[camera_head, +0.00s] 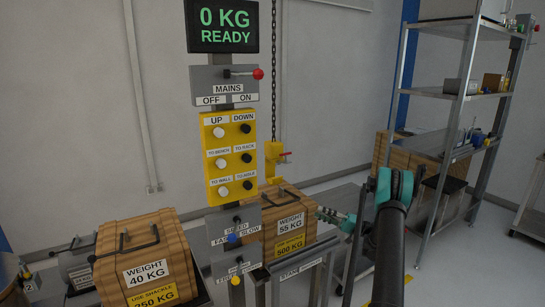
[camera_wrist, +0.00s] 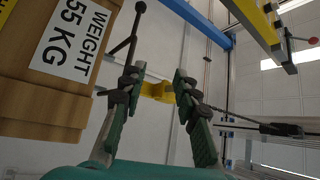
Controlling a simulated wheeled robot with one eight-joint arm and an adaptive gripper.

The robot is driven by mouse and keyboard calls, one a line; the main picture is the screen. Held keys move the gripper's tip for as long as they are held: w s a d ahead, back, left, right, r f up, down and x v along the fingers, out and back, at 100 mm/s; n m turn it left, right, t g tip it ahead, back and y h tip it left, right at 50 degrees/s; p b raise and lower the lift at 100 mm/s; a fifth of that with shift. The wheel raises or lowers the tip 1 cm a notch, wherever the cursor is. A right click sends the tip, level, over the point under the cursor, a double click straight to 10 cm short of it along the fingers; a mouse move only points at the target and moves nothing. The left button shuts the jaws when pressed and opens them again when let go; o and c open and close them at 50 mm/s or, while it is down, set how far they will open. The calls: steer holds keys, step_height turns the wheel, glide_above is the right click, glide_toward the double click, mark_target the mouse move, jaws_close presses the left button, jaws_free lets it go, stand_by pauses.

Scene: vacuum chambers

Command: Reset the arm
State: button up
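My arm (camera_head: 388,245) rises at the right of the head view and bends at a teal joint. My gripper (camera_head: 325,215) points left, beside the wooden crate marked WEIGHT 55 KG (camera_head: 288,228). In the wrist view my gripper (camera_wrist: 160,82) has its two fingers apart with nothing held between them. A yellow part (camera_wrist: 156,91) shows behind the gap; I cannot tell its distance. The 55 KG crate (camera_wrist: 55,95) fills the left of the wrist view, with its dark handle (camera_wrist: 128,45) near the left finger.
A control post with a yellow button panel (camera_head: 230,158) and a screen (camera_head: 222,26) reading "0 KG READY" stands in front. A 40 KG crate (camera_head: 150,255) is at left. A chain (camera_head: 274,75) with a yellow hook block (camera_head: 273,158) hangs behind. Metal shelving (camera_head: 455,95) stands right.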

steer(key=s+a+r+m+h, duration=0.25)
steer(key=a+r+h, duration=0.25)
steer(key=a, duration=0.3)
steer(key=s+a+r+g+h, duration=0.15)
steer(key=s+a+h, duration=0.3)
steer(key=s, duration=0.55)
steer(key=s+d+f+h, duration=0.1)
steer(key=s+d+h, duration=0.2)
steer(key=s, duration=0.6)
steer(key=s+d+f+t+h, duration=0.1)
steer(key=s+d+f+h, duration=0.1)
steer(key=s, duration=0.7)
steer(key=s+d+f+n+h, duration=0.1)
steer(key=s+d+h, duration=0.3)
steer(key=s, duration=0.6)
steer(key=shift+d+f+h, duration=0.4)
steer(key=shift+f+h, duration=0.2)
steer(key=shift+h, duration=0.65)
